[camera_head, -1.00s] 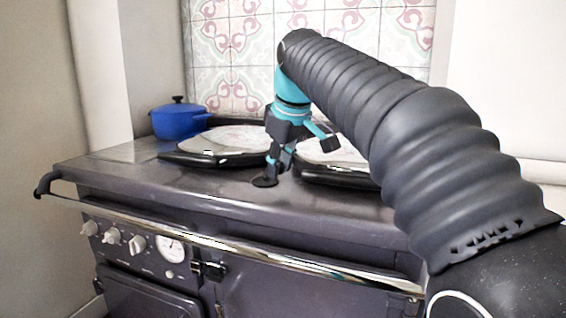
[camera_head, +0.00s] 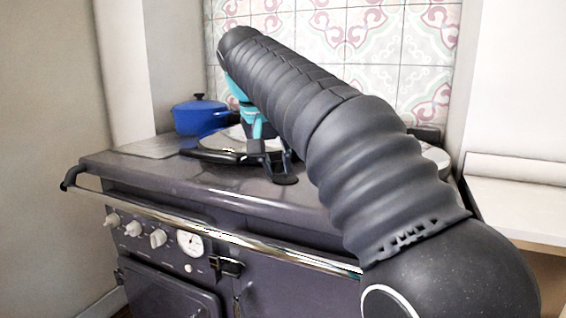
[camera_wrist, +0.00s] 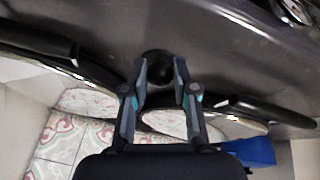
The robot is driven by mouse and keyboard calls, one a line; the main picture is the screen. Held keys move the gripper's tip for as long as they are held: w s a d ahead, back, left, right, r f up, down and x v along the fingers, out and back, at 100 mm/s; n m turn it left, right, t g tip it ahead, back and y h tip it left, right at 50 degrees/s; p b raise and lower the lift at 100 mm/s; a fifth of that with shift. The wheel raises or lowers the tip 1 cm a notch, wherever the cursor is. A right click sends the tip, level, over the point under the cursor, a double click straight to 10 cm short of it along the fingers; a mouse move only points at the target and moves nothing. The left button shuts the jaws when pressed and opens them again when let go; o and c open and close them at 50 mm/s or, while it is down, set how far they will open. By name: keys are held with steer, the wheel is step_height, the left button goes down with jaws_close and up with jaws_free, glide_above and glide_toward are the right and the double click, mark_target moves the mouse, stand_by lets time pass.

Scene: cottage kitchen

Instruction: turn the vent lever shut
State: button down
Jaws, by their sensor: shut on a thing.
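The vent lever stands on the dark enamel cooker top, near the front edge between the two round lids. Its round black base (camera_head: 286,180) shows in the head view, and its dark round top (camera_wrist: 157,64) shows in the wrist view. My gripper (camera_head: 282,162) reaches down to it from the upper left in the head view. In the wrist view, my gripper (camera_wrist: 160,76) has one finger on each side of the lever and is shut on it. The fingers and my arm hide most of the lever, so its exact angle cannot be told.
A round lid (camera_head: 228,150) lies left of my gripper, with a blue pot (camera_head: 199,116) behind it. My arm mostly hides the right lid. A chrome rail (camera_head: 215,229) runs along the cooker's front, above knobs and a dial (camera_head: 190,243). A tiled wall stands behind.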

steer(key=shift+w+a+m+h, duration=0.1)
steer(key=shift+a+m+h, duration=0.25)
steer(key=shift+m, duration=0.35)
steer(key=c, duration=0.9)
jaws_free()
steer(key=shift+r, duration=0.1)
steer(key=v, duration=0.7)
steer(key=shift+r, duration=0.1)
